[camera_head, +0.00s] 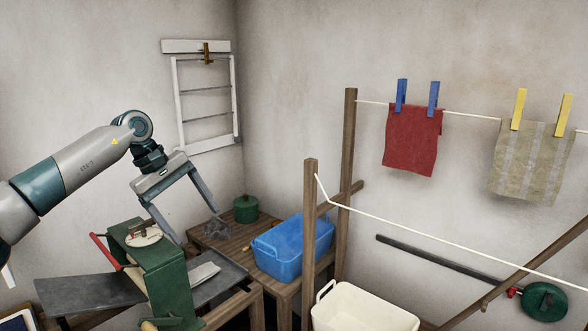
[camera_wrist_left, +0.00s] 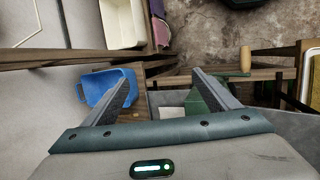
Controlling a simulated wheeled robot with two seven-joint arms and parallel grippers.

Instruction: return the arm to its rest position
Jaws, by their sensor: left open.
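My left arm (camera_head: 85,168) comes in from the left in the head view, raised in front of the wall. My left gripper (camera_head: 197,227) points down and to the right, its two fingers wide apart with nothing between them. In the picture it hangs above and to the right of a green machine with a red handle (camera_head: 160,268). In the left wrist view the open fingers (camera_wrist_left: 163,74) also show empty, with a blue tub (camera_wrist_left: 108,90) to their left. My right gripper is not in view.
A blue tub (camera_head: 292,246) and a green pot (camera_head: 245,208) stand on a wooden table. A white basket (camera_head: 365,312) is at the lower middle. Wooden posts (camera_head: 310,240) carry clotheslines with a red cloth (camera_head: 411,142) and a striped cloth (camera_head: 530,165). A white rack (camera_head: 182,100) hangs on the wall.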

